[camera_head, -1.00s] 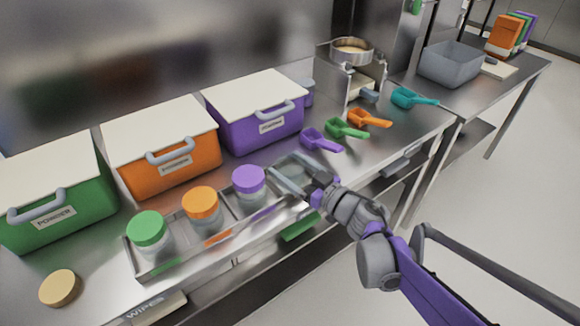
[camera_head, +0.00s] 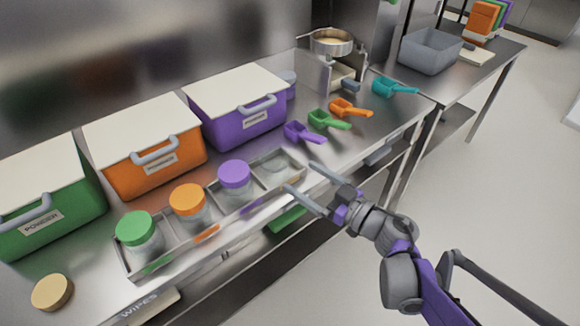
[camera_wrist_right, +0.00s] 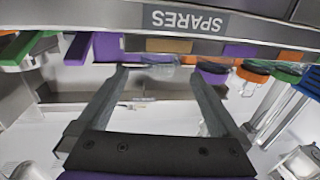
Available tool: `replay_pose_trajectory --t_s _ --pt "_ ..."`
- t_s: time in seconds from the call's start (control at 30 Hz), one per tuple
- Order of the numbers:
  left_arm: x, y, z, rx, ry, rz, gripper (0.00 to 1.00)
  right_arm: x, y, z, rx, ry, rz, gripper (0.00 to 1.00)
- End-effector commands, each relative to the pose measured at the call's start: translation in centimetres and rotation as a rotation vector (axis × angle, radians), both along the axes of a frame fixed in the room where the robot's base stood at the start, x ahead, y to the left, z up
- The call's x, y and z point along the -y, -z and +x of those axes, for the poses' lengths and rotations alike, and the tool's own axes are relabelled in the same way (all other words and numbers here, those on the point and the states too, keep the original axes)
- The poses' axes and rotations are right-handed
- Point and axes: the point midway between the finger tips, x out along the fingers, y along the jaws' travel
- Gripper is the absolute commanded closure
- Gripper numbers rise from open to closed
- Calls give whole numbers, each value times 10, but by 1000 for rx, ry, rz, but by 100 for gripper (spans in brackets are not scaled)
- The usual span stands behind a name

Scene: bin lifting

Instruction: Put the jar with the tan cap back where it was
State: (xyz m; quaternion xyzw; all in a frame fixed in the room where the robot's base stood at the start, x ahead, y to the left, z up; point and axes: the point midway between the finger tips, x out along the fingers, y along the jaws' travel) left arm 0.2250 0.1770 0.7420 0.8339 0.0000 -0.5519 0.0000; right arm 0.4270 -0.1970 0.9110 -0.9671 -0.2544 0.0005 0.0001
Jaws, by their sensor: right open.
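A tan cap (camera_head: 52,292) lies on the counter at the lower left of the head view; no jar body shows under it. A clear jar without a cap (camera_head: 276,163) stands in the rightmost compartment of the metal tray (camera_head: 215,232). My right gripper (camera_head: 302,178) is open and empty, just in front and to the right of that jar, apart from it. Its open fingers also show in the wrist view (camera_wrist_right: 158,74). My left gripper is not in view.
Jars with green (camera_head: 136,228), orange (camera_head: 188,198) and purple (camera_head: 235,174) caps fill the other tray compartments. Green (camera_head: 70,222), orange (camera_head: 150,165) and purple (camera_head: 240,125) bins stand behind. Scoops (camera_head: 330,120) lie to the right. A "SPARES" label (camera_wrist_right: 185,20) shows in the wrist view.

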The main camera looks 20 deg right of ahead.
Motion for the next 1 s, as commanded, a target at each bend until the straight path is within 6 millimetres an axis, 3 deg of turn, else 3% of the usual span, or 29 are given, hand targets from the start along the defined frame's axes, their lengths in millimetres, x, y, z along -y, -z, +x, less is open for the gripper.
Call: replay_pose_trajectory --t_s 0.17,0.37,0.53,0.63,0.73,0.8,0.87,1.0 --pt "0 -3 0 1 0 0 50 9 0 -15 0 1 -2 0" --pt "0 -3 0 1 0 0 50 12 -4 -15 17 34 0 0" --pt "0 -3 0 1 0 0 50 35 -25 -2 79 285 -14 0" --pt "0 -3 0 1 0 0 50 59 -22 -5 33 506 -32 0" --pt "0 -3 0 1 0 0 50 77 3 -21 -116 682 -61 0" --pt "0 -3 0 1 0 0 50 79 32 -40 -270 758 -92 0" --pt "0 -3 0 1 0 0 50 73 61 -61 -426 784 -122 0" --pt "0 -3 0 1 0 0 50 38 122 -121 -783 710 -206 0"
